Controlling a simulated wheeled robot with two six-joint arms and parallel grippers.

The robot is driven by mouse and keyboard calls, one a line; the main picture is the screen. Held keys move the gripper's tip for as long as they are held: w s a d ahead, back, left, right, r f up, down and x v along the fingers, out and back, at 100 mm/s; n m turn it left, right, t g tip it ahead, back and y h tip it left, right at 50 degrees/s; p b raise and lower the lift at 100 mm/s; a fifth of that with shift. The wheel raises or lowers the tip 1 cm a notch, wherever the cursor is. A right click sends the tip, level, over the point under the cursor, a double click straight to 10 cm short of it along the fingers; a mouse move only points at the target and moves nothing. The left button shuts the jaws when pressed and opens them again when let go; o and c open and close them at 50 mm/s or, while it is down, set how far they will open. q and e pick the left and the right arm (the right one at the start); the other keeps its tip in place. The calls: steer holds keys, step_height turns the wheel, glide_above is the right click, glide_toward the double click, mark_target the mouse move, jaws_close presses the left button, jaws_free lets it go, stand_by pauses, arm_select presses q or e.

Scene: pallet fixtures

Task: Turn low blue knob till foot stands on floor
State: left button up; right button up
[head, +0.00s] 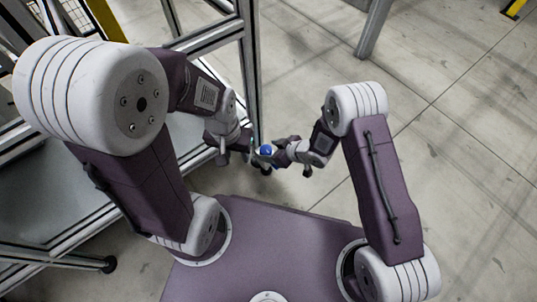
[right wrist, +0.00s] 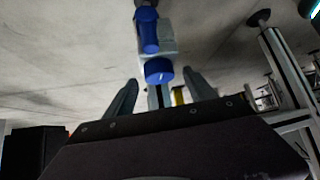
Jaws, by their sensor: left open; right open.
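A blue knob (head: 266,150) shows at the foot of the aluminium post in the head view, between my two grippers. In the right wrist view, which looks upside down, the blue knob (right wrist: 158,71) lies in front of and between the fingertips of my open right gripper (right wrist: 160,78). A longer blue part (right wrist: 147,32) is just beyond it, with a dark end at the picture's top edge. I cannot tell whether the foot touches the floor. In the head view my right gripper (head: 277,152) is right of the knob, and my left gripper (head: 244,154), open, is left of it.
The aluminium frame (head: 249,70) stands at the left, with a grey panel and a dark foot (head: 108,264) at its lower left. Another frame foot (right wrist: 259,18) shows in the right wrist view. Open concrete floor (head: 460,130) lies to the right.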

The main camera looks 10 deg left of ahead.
steer(key=shift+b+x, duration=0.3)
steer(key=shift+x, duration=0.55)
arm_select(q)
steer(key=shift+f, duration=0.65)
arm_select(e)
steer(key=shift+c, duration=0.3)
steer(key=c, duration=1.3)
arm_select(q)
steer(key=shift+r, duration=0.15)
arm_select(e)
steer(key=shift+s, duration=0.1)
steer(key=m+t, duration=0.1)
steer(key=m+t+h+p, duration=0.1)
steer(key=m, duration=0.1)
steer(key=shift+s+a+r+p, duration=0.1)
steer(key=shift+s+r+p, duration=0.05)
steer(key=shift+p, duration=0.15)
arm_select(q)
steer(key=shift+r+p, duration=0.8)
steer(key=shift+r, duration=0.6)
arm_select(e)
steer(key=shift+a+m+t+h, duration=0.1)
steer(key=shift+m+t+h, duration=0.8)
steer(key=shift+m, duration=0.6)
